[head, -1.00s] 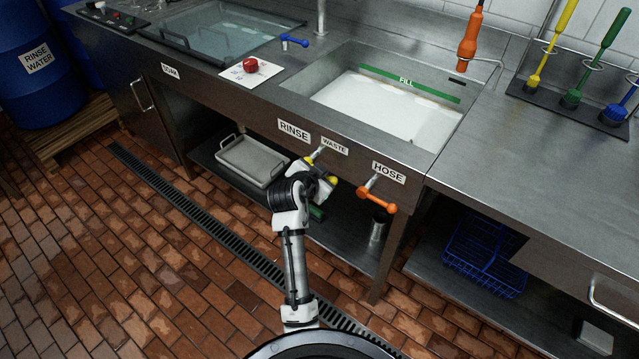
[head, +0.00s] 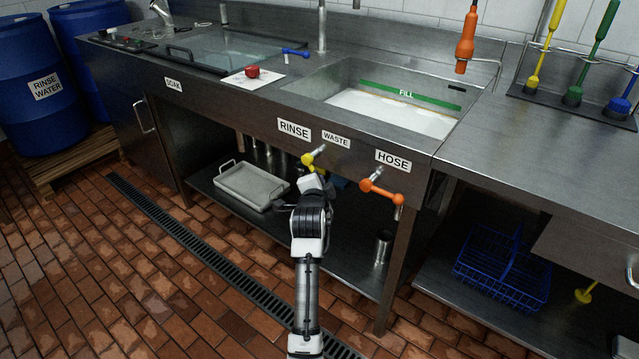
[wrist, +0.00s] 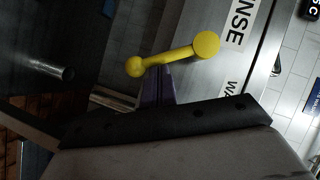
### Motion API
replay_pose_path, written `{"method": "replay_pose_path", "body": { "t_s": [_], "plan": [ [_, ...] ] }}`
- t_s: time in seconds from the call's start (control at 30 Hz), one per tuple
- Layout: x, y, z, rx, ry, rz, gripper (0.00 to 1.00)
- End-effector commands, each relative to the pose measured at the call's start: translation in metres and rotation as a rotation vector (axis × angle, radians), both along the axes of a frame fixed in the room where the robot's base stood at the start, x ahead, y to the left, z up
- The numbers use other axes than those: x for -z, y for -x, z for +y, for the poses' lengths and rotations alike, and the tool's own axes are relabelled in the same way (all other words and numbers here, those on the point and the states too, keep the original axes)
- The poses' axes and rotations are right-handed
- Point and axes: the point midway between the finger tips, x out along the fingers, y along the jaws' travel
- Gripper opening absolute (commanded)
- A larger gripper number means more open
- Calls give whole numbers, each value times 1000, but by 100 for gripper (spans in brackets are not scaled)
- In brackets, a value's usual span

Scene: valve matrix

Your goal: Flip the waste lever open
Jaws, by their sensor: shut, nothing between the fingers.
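The waste lever (head: 308,160) is yellow and sits on a short metal stem below the WASTE label (head: 336,139). In the wrist view the lever (wrist: 172,56) shows a round hub and a thin bar ending in a ball; relative to the lettering it hangs mostly downward. My gripper (wrist: 157,78) is shut and empty. Its dark purple fingertips are right beside the bar, near the ball end; I cannot tell whether they touch it. In the head view my gripper is just below the lever, and the fingertips and lower lever are hard to make out.
The orange hose lever (head: 380,190) sticks out to the right under the HOSE label (head: 393,160). The steel counter front is close above the arm. A grey tray (head: 250,186) lies on the lower shelf. A blue wire basket (head: 500,270) is at lower right. The brick floor is open at left.

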Motion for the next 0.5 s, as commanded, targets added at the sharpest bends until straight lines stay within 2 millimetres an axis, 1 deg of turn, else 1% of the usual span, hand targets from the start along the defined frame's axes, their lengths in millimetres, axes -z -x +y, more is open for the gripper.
{"method": "replay_pose_path", "body": {
  "t_s": [0.03, 0.23, 0.5],
  "plan": [
    [13, -2, 1, 0, -36, -26, 0],
    [21, -7, 9, -2, -183, -134, 0],
    [25, -13, 17, -2, -337, -244, 0]
  ]
}}
